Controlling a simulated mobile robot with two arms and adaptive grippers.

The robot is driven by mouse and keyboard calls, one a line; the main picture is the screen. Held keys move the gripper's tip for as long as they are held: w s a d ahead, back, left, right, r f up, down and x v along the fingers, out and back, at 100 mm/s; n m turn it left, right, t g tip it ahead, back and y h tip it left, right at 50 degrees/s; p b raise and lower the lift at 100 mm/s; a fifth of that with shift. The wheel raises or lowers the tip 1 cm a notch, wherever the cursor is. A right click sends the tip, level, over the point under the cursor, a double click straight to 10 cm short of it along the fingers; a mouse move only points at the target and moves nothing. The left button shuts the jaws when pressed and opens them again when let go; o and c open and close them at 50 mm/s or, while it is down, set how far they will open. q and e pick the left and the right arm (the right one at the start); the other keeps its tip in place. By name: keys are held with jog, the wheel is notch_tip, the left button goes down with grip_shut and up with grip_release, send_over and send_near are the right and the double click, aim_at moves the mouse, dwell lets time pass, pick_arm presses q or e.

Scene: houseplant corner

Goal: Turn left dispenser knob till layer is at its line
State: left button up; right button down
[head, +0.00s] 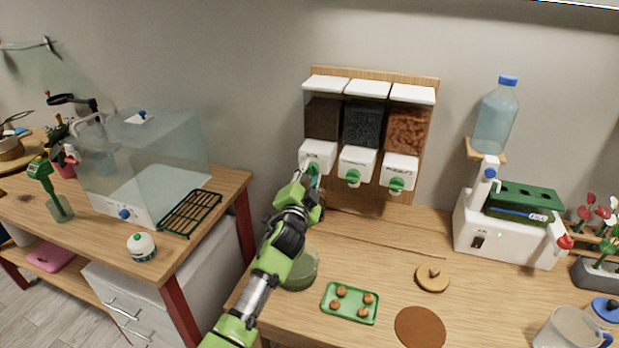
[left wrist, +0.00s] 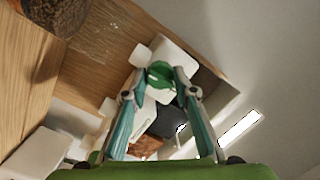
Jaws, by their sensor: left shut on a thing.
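Three wall dispensers hang on a wooden board. The left dispenser (head: 317,152) has a white body and a dark brown fill in its clear hopper. My left gripper (head: 313,178) is at the front of it, with the arm rising from below. In the left wrist view my left gripper (left wrist: 163,76) has its two fingertips on either side of the green knob (left wrist: 160,73), shut on it. In the head view the gripper mostly hides this knob. A green translucent pot (head: 301,273) stands below, partly behind my arm. Its line and layer cannot be made out. My right gripper is not in view.
The middle dispenser (head: 357,163) and right dispenser (head: 399,172) are close beside the left one. A green tray (head: 350,303), a wooden lid (head: 432,278) and a brown disc (head: 420,328) lie on the table. A white machine (head: 507,234) stands at the right.

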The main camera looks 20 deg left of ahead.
pick_arm(q)
jog(key=shift+m, duration=0.6)
jog(key=o, duration=1.1)
jog(key=shift+s, duration=0.1)
jog(key=s+d, duration=0.1)
jog(key=s, duration=1)
jog(key=shift+s, duration=0.35)
jog(key=shift+d+f, duration=0.1)
